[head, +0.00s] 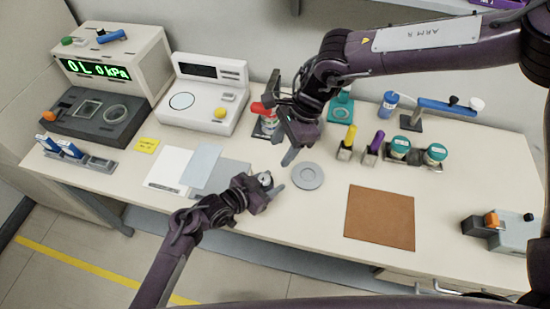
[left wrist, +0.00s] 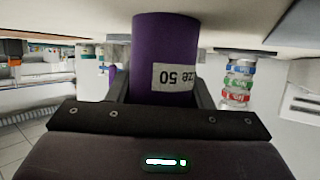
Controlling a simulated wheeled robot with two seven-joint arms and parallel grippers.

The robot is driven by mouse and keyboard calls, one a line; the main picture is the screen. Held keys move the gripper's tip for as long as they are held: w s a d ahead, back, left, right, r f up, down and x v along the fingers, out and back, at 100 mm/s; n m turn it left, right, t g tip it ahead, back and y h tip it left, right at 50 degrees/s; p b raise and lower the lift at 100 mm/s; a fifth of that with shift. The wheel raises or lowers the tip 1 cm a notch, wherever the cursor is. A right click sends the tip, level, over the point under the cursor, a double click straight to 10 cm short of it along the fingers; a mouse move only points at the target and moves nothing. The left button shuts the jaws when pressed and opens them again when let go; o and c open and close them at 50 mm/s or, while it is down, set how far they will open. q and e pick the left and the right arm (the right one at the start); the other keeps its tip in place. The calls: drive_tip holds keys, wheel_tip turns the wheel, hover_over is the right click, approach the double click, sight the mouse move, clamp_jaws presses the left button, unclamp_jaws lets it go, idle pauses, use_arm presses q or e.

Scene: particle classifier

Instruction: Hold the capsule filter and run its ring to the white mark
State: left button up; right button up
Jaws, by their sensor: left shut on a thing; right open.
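My left gripper (head: 266,190) is shut on a purple cylinder (left wrist: 166,60), which I take to be the capsule filter. In the left wrist view the cylinder stands between the fingers, with a white label (left wrist: 178,76) reading "ze 50" upside down. In the head view only its small pale grey end shows, above the front of the table. I cannot make out the ring or the white mark. My right gripper (head: 284,142) is open and empty, above and behind the left one, near the table's middle.
A grey round disc (head: 308,176) lies right of my left gripper. A red-topped stack (head: 261,109) stands behind my right gripper. Yellow (head: 349,137) and purple (head: 376,142) cylinders and teal-lidded jars (head: 400,146) stand farther right. A brown mat (head: 380,218) lies bare at the front right.

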drive_tip(key=shift+v, duration=0.8)
